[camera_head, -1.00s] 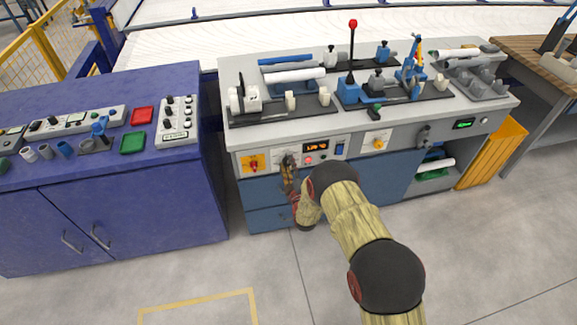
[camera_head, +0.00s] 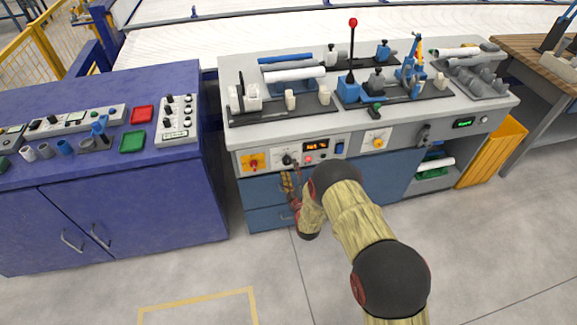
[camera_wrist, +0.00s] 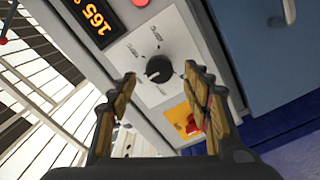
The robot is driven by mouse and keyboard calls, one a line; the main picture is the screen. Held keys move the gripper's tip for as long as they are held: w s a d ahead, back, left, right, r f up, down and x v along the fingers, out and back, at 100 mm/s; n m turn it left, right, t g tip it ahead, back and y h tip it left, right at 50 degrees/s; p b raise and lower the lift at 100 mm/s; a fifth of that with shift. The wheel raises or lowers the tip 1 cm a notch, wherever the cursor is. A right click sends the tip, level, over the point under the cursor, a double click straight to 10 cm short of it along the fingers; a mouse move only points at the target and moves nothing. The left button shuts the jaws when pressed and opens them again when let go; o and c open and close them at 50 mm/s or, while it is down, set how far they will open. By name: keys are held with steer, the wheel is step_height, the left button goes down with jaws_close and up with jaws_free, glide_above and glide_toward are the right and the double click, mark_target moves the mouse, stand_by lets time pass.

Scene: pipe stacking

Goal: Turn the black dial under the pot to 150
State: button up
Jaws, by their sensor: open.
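The black dial (camera_head: 287,160) sits on a pale plate on the front panel of the grey workbench. In the wrist view the dial (camera_wrist: 159,69) is a round black knob with printed marks around it. An orange display (camera_head: 316,146) is beside it, and in the wrist view the display (camera_wrist: 94,18) reads 165. My gripper (camera_head: 288,176) is just below and in front of the dial. Its two fingers stand apart on either side of the dial in the wrist view, with nothing between them. I cannot make out a clear pot.
A red knob on a yellow plate (camera_head: 253,162) is left of the dial. A red button (camera_head: 308,159) and a blue switch (camera_head: 339,148) are to its right. A yellow knob (camera_head: 378,142) is further right. A blue cabinet (camera_head: 110,215) stands left, with open floor in front.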

steer(key=v, duration=0.8)
steer(key=shift+s, duration=0.1)
